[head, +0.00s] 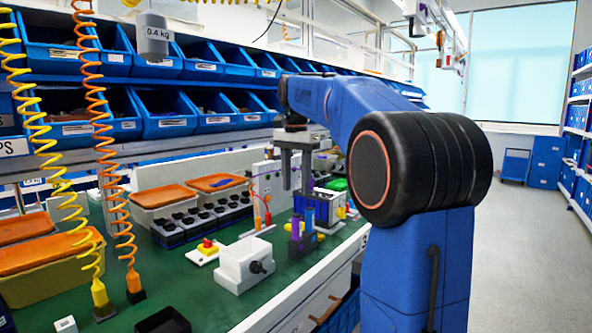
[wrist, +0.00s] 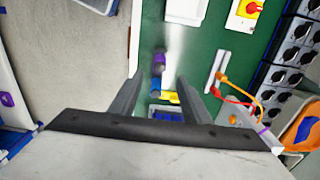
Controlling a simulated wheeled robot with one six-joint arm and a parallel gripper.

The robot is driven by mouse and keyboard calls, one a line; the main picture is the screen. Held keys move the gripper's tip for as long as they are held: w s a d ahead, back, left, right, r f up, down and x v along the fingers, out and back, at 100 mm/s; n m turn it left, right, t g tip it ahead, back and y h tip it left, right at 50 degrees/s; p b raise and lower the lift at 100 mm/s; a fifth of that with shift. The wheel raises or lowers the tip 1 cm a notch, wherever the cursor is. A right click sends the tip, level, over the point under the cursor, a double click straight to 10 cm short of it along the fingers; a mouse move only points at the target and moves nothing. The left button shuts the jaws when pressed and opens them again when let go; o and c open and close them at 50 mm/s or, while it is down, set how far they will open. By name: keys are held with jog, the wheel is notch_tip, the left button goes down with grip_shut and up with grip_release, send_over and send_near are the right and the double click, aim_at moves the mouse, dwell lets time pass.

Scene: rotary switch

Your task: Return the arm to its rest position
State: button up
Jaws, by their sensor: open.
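My blue arm (head: 345,105) reaches out over the green workbench from the right, with its wrist pointing down. My gripper (head: 296,175) hangs above the bench, open, with nothing between its fingers. Both grey fingers of the gripper (wrist: 160,82) also show in the wrist view, spread apart. Part of a white box (wrist: 187,8) shows at the top of the wrist view.
A red-and-yellow switch (head: 207,247) and black sockets (head: 200,218) lie to the left. Coiled hoses (head: 105,130) hang at the left. The aisle floor (head: 520,250) at the right is clear.

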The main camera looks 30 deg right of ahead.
jog(key=shift+r, duration=1.95)
jog(key=s+a+f+n+t, duration=0.1)
jog(key=s+a+f+n, duration=0.3)
jog(key=s+f, duration=0.6)
jog(key=s+a+f+n+t, duration=0.2)
jog(key=s+a+f+n, duration=0.3)
jog(key=s+f, duration=0.5)
jog(key=s+a+f+n+t, duration=0.1)
jog(key=s+a+f+n, duration=0.4)
jog(key=s+f, duration=0.5)
jog(key=shift+a+t, duration=0.4)
jog(key=shift+a, duration=0.35)
jog(key=shift+s, duration=0.1)
